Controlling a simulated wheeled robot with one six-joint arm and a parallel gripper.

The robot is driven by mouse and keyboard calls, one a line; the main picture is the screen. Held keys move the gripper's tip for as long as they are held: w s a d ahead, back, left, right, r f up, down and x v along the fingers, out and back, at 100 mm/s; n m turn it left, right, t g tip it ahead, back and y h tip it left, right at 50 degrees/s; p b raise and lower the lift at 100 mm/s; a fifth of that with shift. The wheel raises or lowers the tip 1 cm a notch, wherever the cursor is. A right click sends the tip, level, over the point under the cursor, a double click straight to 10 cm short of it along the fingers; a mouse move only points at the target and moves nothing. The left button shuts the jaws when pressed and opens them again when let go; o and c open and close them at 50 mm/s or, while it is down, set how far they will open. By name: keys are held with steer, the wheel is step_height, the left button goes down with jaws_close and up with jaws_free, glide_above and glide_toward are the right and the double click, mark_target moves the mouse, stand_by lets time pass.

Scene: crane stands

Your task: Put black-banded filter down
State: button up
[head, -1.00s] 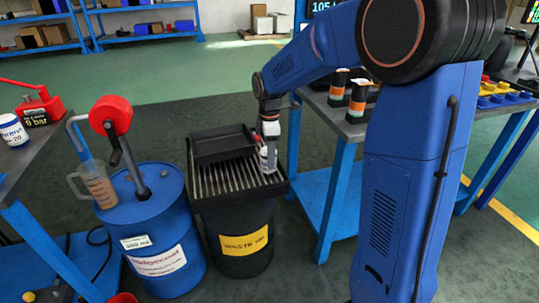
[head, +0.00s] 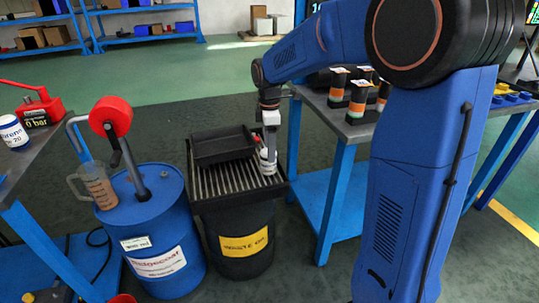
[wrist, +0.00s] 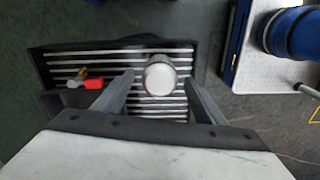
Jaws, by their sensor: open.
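The filter, a white cylinder with dark banding (head: 267,161), stands on the slatted grate (head: 225,180) over the black waste-oil drum, near the grate's right edge. In the wrist view I see its round white top (wrist: 159,75) from above. My gripper (head: 268,148) points down over it. In the wrist view my gripper (wrist: 159,88) is open, with one finger to each side of the filter and a gap showing on both sides. The filter's lower side and any markings are too small to read.
A black tray (head: 222,146) lies on the back left of the grate. A small red and brass piece (wrist: 90,84) shows near the filter. A blue drum with a pump (head: 155,205) stands left. Several banded filters (head: 358,98) stand on the right-hand table.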

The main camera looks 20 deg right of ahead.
step_height(320, 180, up, 8)
steer(key=s+d+r+m+t, duration=0.15)
steer(key=s+m, duration=0.25)
steer(key=s, duration=0.5)
steer(key=s+d+r+m+t, duration=0.1)
steer(key=s+d+m, duration=0.25)
steer(key=s, duration=0.65)
steer(key=s+f+m+t, duration=0.1)
steer(key=s+f+m, duration=0.2)
steer(key=s, duration=0.4)
steer(key=s+d+f+m+t, duration=0.1)
steer(key=s+f+m, duration=0.3)
steer(key=s, duration=0.3)
steer(key=shift+s+d+m, duration=0.2)
steer(key=shift+s+m, duration=0.05)
steer(key=shift+m, duration=0.6)
